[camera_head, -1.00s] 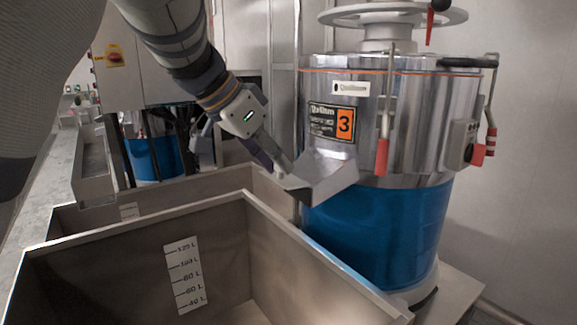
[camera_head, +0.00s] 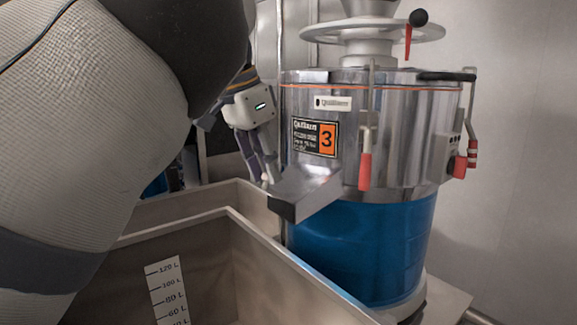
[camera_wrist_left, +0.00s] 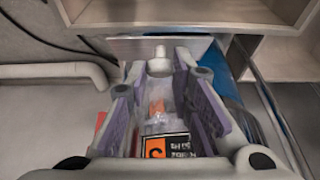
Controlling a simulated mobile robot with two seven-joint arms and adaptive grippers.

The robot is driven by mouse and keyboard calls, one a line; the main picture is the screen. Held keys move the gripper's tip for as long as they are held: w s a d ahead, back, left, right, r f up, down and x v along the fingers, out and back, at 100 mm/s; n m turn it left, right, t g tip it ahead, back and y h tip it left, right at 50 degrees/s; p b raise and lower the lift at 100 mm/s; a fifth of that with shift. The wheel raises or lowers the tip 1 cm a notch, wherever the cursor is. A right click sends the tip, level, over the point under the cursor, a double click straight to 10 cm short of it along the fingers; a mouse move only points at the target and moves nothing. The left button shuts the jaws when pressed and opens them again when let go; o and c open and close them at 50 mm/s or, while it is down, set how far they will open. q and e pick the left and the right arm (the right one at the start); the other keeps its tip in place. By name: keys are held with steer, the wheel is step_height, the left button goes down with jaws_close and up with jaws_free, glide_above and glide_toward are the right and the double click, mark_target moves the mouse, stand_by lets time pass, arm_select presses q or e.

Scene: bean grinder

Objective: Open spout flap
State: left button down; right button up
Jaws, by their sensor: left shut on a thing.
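The grinder's metal spout (camera_head: 310,185) juts out at the front left of the machine, above the blue drum, with a dark end (camera_head: 283,210) toward the bin. My left gripper (camera_head: 268,182) is at the spout's left side, fingers pointing down. In the left wrist view, the two purple-padded fingers (camera_wrist_left: 160,68) close around a small pale knob (camera_wrist_left: 160,60), with a flat grey plate (camera_wrist_left: 125,48) behind it, which looks like the spout flap. The flap's exact angle is hard to tell. My right gripper is not in view.
The grinder (camera_head: 375,125) has red-handled latches (camera_head: 365,170) on its front. Its blue drum (camera_head: 365,245) stands below. An open metal bin (camera_head: 225,222) with a litre scale (camera_head: 167,290) stands in front. My own large arm link fills the left side.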

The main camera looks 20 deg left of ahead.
arm_select(q)
steer(key=shift+f, duration=0.15)
steer(key=c, duration=1.4)
jaws_free()
steer(key=shift+c, duration=0.2)
steer(key=v, duration=1.2)
